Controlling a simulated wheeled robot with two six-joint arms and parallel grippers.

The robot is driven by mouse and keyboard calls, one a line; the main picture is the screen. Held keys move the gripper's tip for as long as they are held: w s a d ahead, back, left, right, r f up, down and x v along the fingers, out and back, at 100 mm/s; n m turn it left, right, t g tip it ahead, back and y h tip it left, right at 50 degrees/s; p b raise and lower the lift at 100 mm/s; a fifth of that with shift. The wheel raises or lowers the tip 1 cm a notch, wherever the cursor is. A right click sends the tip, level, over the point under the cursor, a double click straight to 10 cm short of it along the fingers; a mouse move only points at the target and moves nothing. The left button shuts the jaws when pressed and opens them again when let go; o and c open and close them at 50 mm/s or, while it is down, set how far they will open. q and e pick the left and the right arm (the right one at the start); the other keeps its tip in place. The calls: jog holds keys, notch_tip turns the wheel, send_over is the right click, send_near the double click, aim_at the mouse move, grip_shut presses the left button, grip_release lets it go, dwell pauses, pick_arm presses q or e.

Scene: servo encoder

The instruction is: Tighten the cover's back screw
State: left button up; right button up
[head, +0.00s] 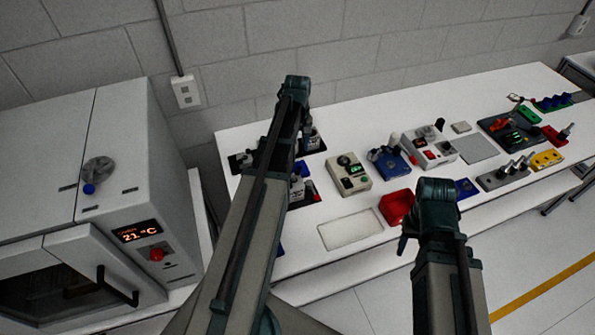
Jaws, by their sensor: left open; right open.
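My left arm (250,210) rises across the middle of the view to a dark joint above the table. Its gripper does not show clearly; the arm hides it. A dark mat (241,160) with small grey parts lies at the table's left end, largely behind that arm. I cannot make out the cover or its back screw there. My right arm (440,240) stands over the table's front edge. Only a small dark part of the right gripper (404,243) shows at its left side, open and apart from the items on the table.
The white table (345,125) carries a beige box with buttons (348,175), a blue device (389,160), a red piece (397,207), a pale tray (350,230) and a grey pad (477,150). An oven-like cabinet (125,200) stands left. A wall is behind.

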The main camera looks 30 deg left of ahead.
aim_at(298, 171)
pick_arm(q)
notch_tip(298, 171, down, 11)
jog(key=b, duration=1)
jog(key=shift+r, duration=0.1)
grip_shut()
